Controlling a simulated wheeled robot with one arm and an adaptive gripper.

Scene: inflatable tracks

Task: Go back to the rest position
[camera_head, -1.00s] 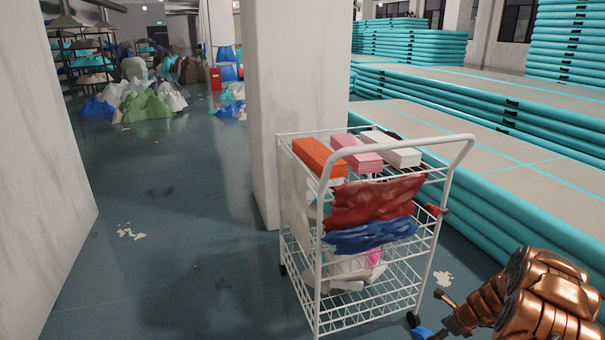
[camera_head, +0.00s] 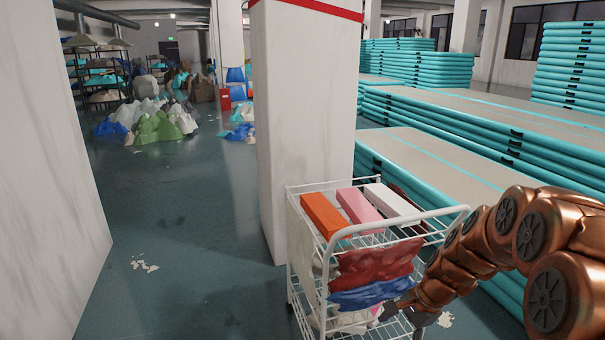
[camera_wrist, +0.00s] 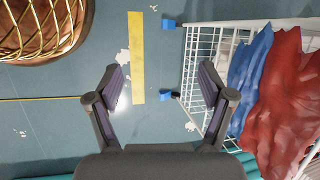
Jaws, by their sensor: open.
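My gripper (camera_wrist: 163,84) shows in the wrist view with its two dark fingers spread wide and nothing between them. Below it is the bare teal floor with a yellow strip (camera_wrist: 136,57). My copper arm (camera_head: 490,240) reaches in from the right in the head view, with its end low beside the white wire cart (camera_head: 437,222). The gripper is only partly visible there, near the cart's right front side. In the wrist view the cart's wire side (camera_wrist: 197,62) stands to the right of the fingers.
The cart carries orange (camera_head: 324,215), pink (camera_head: 357,206) and white (camera_head: 390,200) blocks on top, with red (camera_head: 375,266) and blue (camera_head: 370,293) folded material in front. A pillar (camera_head: 305,120) stands behind it. Teal inflatable tracks (camera_head: 470,135) fill the right. Floor (camera_head: 190,220) is open at left.

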